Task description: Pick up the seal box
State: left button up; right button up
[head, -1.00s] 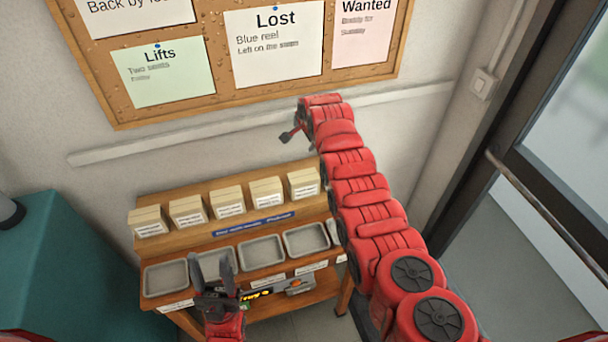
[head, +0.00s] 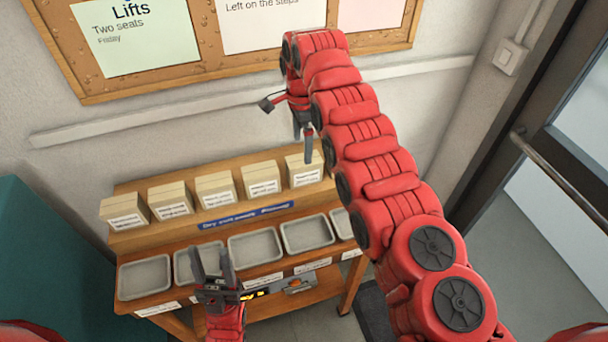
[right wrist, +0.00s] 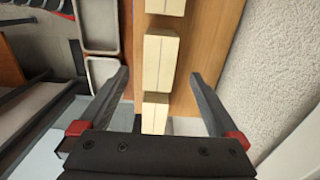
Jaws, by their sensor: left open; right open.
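Several cream boxes with white labels stand in a row on the wooden rack's upper shelf. The label print is too small to read, so I cannot tell which is the seal box. My right gripper (head: 305,145) is open, fingers down, close above the rightmost box (head: 303,171). In the right wrist view its open fingers (right wrist: 160,75) spread on both sides of the row, with the end box (right wrist: 155,112) between them and lower down; it holds nothing. My left gripper (head: 211,254) is open and empty in front of the lower trays.
Grey trays (head: 254,247) line the lower shelf, with a blue sign strip (head: 246,215) above them. A teal cabinet (head: 50,270) stands at the left. A wall rail (head: 150,119) and cork board (head: 110,92) are behind. A door (head: 560,140) is at the right.

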aim_at(304, 165)
jog(key=shift+s+f+p, duration=0.15)
jog(key=shift+f+p, duration=0.3)
jog(key=shift+f, duration=1)
jog(key=f+p, duration=0.1)
jog(key=f, duration=0.1)
jog(key=f+p, duration=0.1)
jog(key=f, duration=0.1)
jog(key=shift+d+f, duration=0.2)
jog(key=shift+f, duration=0.55)
jog(key=c, duration=1.5)
